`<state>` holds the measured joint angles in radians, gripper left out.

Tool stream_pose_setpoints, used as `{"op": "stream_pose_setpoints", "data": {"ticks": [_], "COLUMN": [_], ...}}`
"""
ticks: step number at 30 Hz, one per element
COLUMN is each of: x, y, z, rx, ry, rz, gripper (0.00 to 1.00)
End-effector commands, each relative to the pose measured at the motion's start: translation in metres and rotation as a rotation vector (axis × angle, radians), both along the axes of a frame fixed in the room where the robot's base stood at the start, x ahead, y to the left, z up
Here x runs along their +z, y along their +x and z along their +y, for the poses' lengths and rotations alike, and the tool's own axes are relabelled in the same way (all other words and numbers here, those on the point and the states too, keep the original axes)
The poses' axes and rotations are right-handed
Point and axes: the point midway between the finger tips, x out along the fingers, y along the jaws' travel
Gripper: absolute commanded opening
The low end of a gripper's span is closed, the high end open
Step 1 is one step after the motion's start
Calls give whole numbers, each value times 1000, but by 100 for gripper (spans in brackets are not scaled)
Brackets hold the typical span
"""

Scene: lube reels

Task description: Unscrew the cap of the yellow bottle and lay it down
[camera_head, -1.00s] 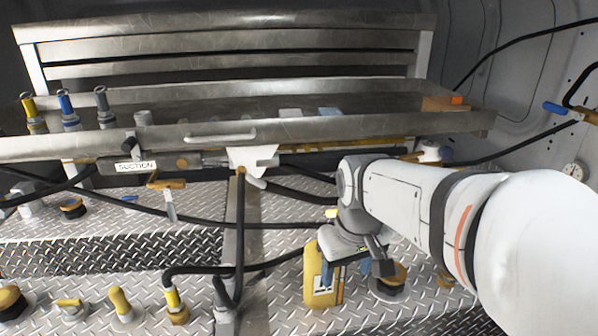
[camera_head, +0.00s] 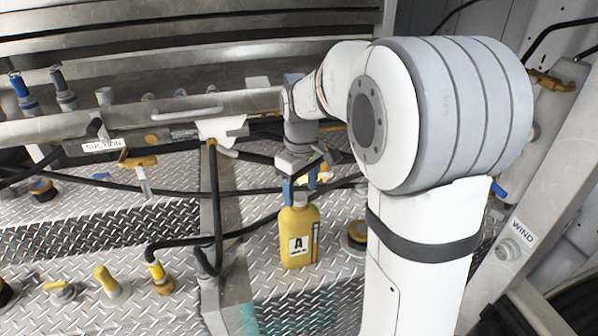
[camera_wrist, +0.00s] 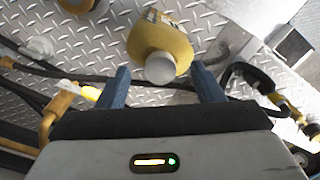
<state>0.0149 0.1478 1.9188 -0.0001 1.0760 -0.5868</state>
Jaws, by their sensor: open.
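The yellow bottle (camera_head: 299,236) with a label reading "A" stands upright on the diamond-plate floor in the head view. Its grey cap (camera_wrist: 160,68) shows from above in the wrist view, with the yellow bottle body (camera_wrist: 158,40) behind it. In the head view the cap (camera_head: 299,200) sits at the bottle's top, just below my gripper. My gripper (camera_head: 294,196) points down, its blue fingers apart. In the wrist view the open fingers of my gripper (camera_wrist: 162,85) stand to the left and right of the cap. I cannot tell whether the fingers have reached cap height.
A steel tray (camera_head: 262,98) with a handle stretches behind the bottle. Black hoses (camera_head: 215,190) run left of it. Yellow valves (camera_head: 107,282) stand at the front left. A round yellow-black fitting (camera_head: 355,234) sits right of the bottle. Plate in front is clear.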

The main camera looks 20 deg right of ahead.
Motion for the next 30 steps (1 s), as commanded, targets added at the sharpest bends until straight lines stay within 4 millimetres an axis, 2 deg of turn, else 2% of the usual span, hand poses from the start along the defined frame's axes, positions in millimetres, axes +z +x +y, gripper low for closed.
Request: {"op": "stream_pose_setpoints", "data": {"ticks": [5,14,30], "x": [-13,-15,-15], "y": [0,0,0], "z": [0,1,1], "rx": [0,0,1], "ry": [0,0,0], "rz": [0,-1,-1], "gripper": [61,60,16]}}
